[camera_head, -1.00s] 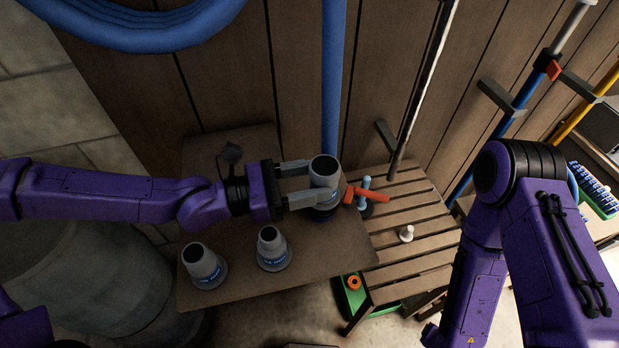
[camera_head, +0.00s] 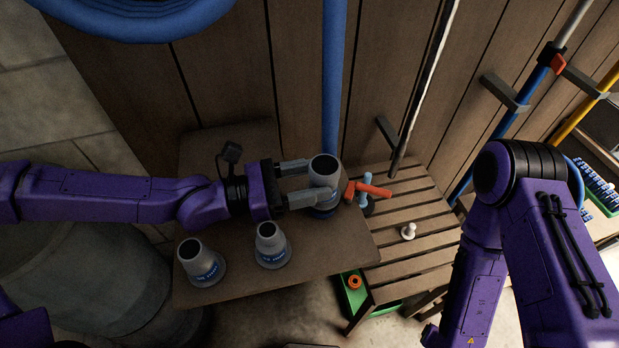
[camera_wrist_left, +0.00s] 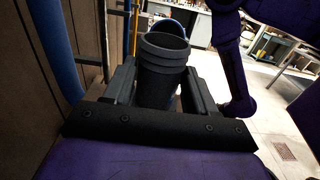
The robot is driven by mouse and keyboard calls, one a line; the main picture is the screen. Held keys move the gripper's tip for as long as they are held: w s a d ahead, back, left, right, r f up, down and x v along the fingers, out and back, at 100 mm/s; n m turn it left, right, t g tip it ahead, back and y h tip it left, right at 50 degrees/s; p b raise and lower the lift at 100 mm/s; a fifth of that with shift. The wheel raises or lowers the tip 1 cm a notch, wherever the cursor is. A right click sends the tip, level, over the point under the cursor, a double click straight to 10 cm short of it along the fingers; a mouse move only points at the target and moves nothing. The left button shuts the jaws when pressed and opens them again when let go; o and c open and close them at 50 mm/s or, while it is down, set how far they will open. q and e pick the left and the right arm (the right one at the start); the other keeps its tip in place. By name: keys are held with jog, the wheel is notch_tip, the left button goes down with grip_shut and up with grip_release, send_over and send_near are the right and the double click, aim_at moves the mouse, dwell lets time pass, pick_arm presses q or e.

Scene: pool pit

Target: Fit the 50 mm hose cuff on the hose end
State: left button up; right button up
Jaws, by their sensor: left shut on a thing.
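My left gripper (camera_head: 308,183) is shut on a grey hose cuff (camera_head: 325,170), at the right part of a brown board. The cuff is upright with its open mouth up. In the left wrist view the held cuff (camera_wrist_left: 163,72) shows dark and ribbed between the fingers. Two more grey cuffs, a wider one (camera_head: 199,262) and a narrower one (camera_head: 271,245), stand on the board's front part; their blue lettering is too small to read. A blue hose (camera_head: 333,80) hangs down the wall behind the held cuff; I cannot make out its end. My right gripper is out of view.
The brown board (camera_head: 225,285) adjoins a slatted wooden bench (camera_head: 420,262). A red and blue valve-like piece (camera_head: 368,190) lies close right of the held cuff. A small white piece (camera_head: 408,231) sits on the slats. A blue hose coil (camera_head: 140,18) hangs at the upper left.

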pick_arm(q)
jog(key=o, duration=1.4)
jog(key=shift+s+a+r+p, duration=0.1)
jog(key=shift+a+r+p, duration=0.15)
jog(key=shift+a+p, duration=0.3)
jog(key=shift+p+v, duration=1.05)
jog(key=p+v, duration=0.5)
jog(key=shift+p, duration=0.3)
jog(key=shift+p+v, duration=0.7)
jog(key=shift+v, duration=0.35)
jog(key=shift+s+a+f, duration=0.1)
jog(key=shift+s+a, duration=0.15)
jog(key=shift+a, duration=0.1)
jog(key=shift+f, duration=0.1)
